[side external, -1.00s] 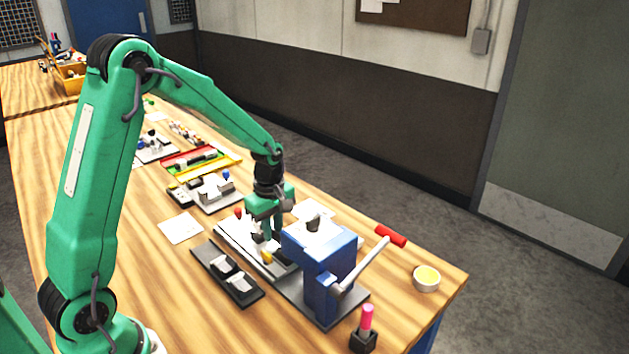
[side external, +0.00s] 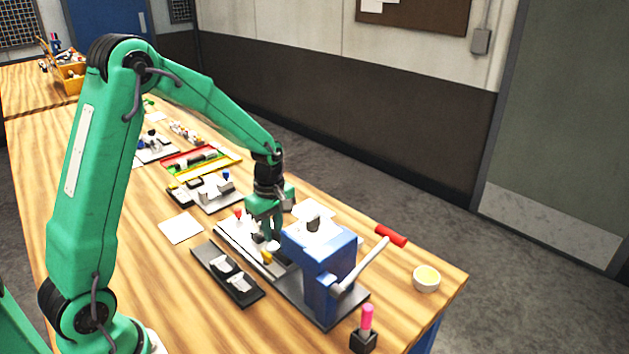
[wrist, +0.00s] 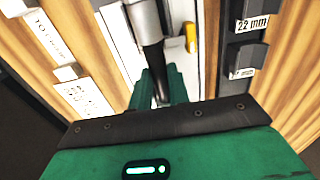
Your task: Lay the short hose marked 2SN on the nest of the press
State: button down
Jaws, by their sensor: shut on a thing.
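My gripper (side external: 268,232) is low over the pale plate in front of the blue press (side external: 322,262). In the wrist view its green fingers (wrist: 160,88) are shut on a black hose (wrist: 152,62) with a silver metal end (wrist: 145,20). No 2SN mark on the hose can be read. The hose lies lengthwise, over or on the pale plate (wrist: 118,40); I cannot tell whether it touches. In the side view the fingers and the press hide most of the hose and the nest.
A dark rack (side external: 207,255) with two light pieces stands left of the press. The press lever (side external: 362,268) has a red grip (side external: 390,236). A yellow-filled bowl (side external: 427,278) and a pink-topped marker (side external: 366,318) stand nearby. A coloured tray (side external: 228,163) lies farther back. A block labelled 22 mm (wrist: 245,55) shows at right.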

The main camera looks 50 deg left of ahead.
jog(key=shift+f, duration=0.65)
dwell(0.3)
jog(key=c, duration=1.3)
grip_release()
jog(key=shift+o, duration=0.2)
jog(key=shift+r, duration=0.1)
jog(key=shift+r, duration=3.4)
jog(key=shift+s+d+r+m, duration=0.2)
jog(key=shift+r+m, duration=0.1)
jog(key=shift+r, duration=0.15)
jog(key=s+d+r+m+t, duration=0.2)
jog(key=s+d+r+m, duration=0.1)
jog(key=s+r+m, duration=0.3)
jog(key=s+d+r+m+t, duration=0.3)
jog(key=s+r+m, duration=0.3)
jog(key=s+m, duration=0.5)
jog(key=shift+s+d+r+t, duration=0.3)
jog(key=shift+s+d, duration=0.3)
jog(key=shift+d, duration=0.15)
